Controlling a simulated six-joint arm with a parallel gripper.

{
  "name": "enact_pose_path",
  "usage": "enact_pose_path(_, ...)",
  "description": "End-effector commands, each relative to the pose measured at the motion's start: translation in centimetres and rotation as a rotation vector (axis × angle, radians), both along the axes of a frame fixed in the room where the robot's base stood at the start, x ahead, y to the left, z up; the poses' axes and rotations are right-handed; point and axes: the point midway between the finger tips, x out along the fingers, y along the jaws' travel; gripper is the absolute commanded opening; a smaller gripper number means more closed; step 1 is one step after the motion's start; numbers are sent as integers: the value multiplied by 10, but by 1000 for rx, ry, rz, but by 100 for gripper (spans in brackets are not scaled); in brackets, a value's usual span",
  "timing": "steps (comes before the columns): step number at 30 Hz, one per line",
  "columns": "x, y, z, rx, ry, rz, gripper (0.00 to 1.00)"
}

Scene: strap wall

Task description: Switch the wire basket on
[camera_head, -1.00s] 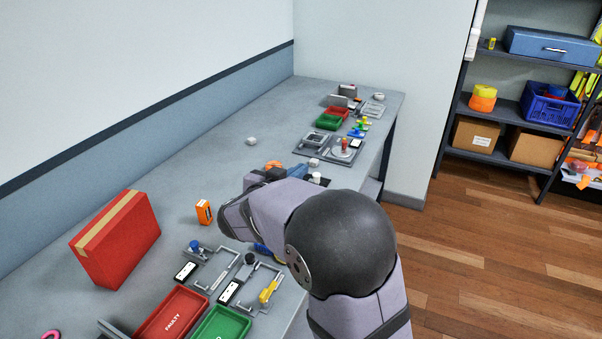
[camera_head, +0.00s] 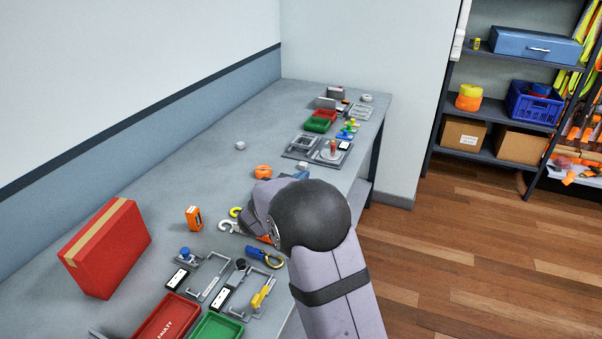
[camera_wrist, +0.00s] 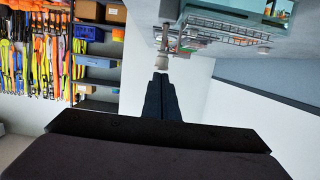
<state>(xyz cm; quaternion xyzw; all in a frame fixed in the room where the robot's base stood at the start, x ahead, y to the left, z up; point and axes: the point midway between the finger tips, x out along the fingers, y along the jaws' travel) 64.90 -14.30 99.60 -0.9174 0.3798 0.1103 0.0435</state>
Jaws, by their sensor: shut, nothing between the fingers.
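My gripper (camera_wrist: 160,77) shows in the wrist view as two black fingers shut together, with nothing between them. In the head view my own arm hides the fingers. A grey wire-like frame (camera_head: 304,143) sits on a dark plate in the far half of the bench, beyond my arm; it looks like the wire basket, but it is too small to be sure. Beside it on the right stands a round grey dish with a red knob (camera_head: 332,147). No switch can be made out clearly.
A red box (camera_head: 105,248), an orange case (camera_head: 194,217), red (camera_head: 165,318) and green (camera_head: 217,328) trays and latch fixtures crowd the near bench. An orange roll (camera_head: 263,171) lies behind my arm. The bench's left middle is mostly clear.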

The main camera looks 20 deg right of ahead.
Motion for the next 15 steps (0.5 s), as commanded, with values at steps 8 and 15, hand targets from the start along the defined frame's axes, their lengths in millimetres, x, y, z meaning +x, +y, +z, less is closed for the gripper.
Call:
enact_pose_path(8,0,0,0,0,0,0,0)
enact_pose_path(15,0,0,-28,0,4,0,0)
